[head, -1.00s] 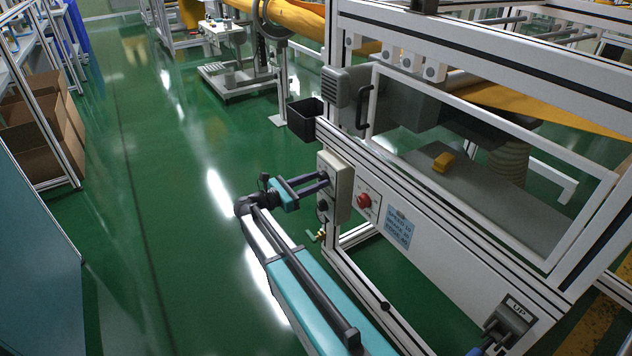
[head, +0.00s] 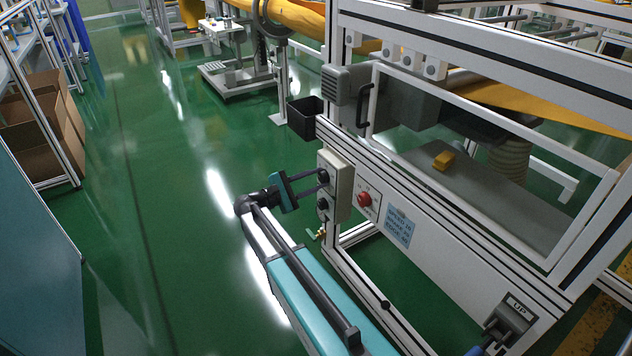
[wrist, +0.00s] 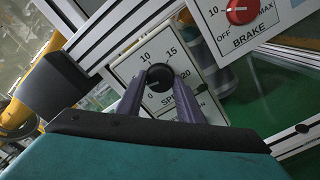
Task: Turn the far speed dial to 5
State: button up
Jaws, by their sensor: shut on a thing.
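The speed dial (wrist: 158,77) is a round black knob on a pale plate with 0, 10, 15 and 20 around it and a partly hidden label starting "SPE". The left finger seems to cover the 5. My gripper (head: 322,181) is shut on this dial, one finger on each side. I cannot clearly read where its pointer stands. In the head view the dial is the upper of two on a pale control box (head: 341,185) on the machine's corner. The lower black dial (head: 322,205) sits below my fingers, apart from them.
A red brake knob (head: 364,199) is on the panel right of the box. A blue notice (head: 398,227) and an UP lever (head: 510,318) are further along the frame. A black bin (head: 303,119) hangs behind the box. Green floor left of my arm is clear.

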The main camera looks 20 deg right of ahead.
jog(key=shift+m+b, duration=0.5)
jog(key=shift+m, duration=1)
jog(key=o, duration=1.1)
jog(key=shift+c, duration=0.2)
jog(key=s+a+p, duration=0.2)
jog(key=a, duration=1.1)
jog(key=shift+s+a, duration=0.3)
jog(key=shift+s, duration=0.05)
